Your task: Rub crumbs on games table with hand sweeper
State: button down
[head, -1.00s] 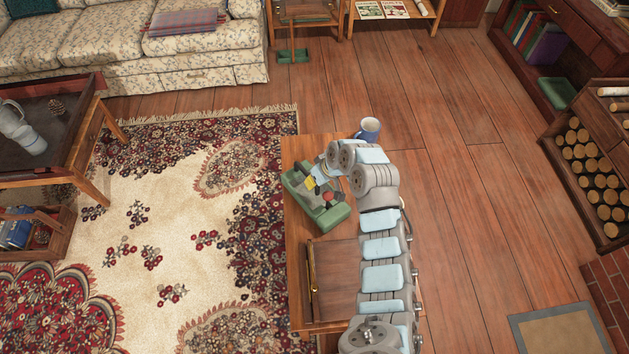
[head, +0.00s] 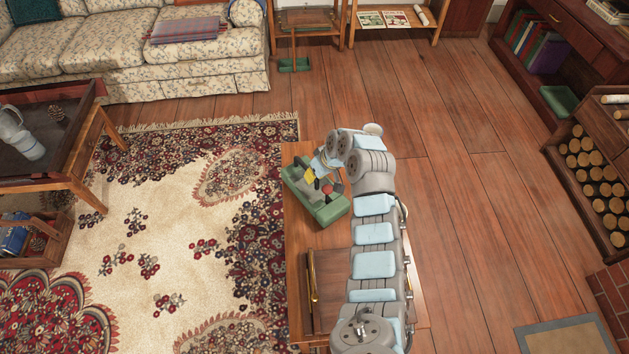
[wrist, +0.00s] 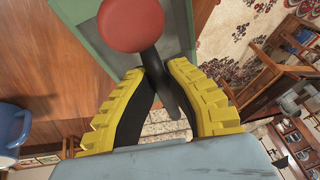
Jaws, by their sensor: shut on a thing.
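The hand sweeper (head: 328,214) is a green, box-like body with a dark shaft and a red knob; it lies on the games table (head: 296,238) at the far left. My gripper (head: 319,180) is over the sweeper. In the wrist view the yellow fingers of my gripper (wrist: 155,85) are shut on the dark shaft, just below the red knob of the sweeper (wrist: 132,22). The green body shows beyond it. I cannot make out any crumbs; the sweeper and my arm cover part of the tabletop.
A blue mug (wrist: 12,130) stands on the table in the wrist view. A dark board with a brass-coloured edge (head: 313,280) lies on the near half of the table. A patterned rug (head: 175,240) is to the left, and open wooden floor (head: 480,200) to the right.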

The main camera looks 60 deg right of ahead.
jog(key=shift+w+d+f+b, duration=0.2)
jog(key=shift+w+d+b, duration=0.2)
jog(key=shift+d+b, duration=0.15)
jog(key=shift+w+d+r+b, duration=0.1)
jog(key=shift+w+d+b, duration=0.2)
jog(key=shift+d+b, duration=0.25)
jog(key=shift+w+d+f+b, duration=0.2)
jog(key=shift+d+b, duration=0.1)
jog(key=shift+b, duration=0.15)
jog(key=shift+w+d+b, duration=0.45)
jog(key=shift+d+b, duration=0.4)
jog(key=shift+b, duration=0.35)
jog(key=shift+w+d+r+b, duration=0.15)
jog(key=shift+w+d+b, duration=0.05)
jog(key=shift+d+b, duration=0.2)
jog(key=shift+w+d+b, duration=0.15)
jog(key=shift+d+b, duration=0.05)
jog(key=shift+b, duration=0.35)
jog(key=w+d+b, duration=0.1)
jog(key=d+b, duration=0.1)
jog(key=b, duration=0.1)
jog(key=shift+w+d+r+b, duration=0.1)
jog(key=shift+w+d+b, duration=0.1)
jog(key=shift+b, duration=0.35)
jog(key=shift+s+p, duration=0.1)
jog(key=shift+p, duration=0.3)
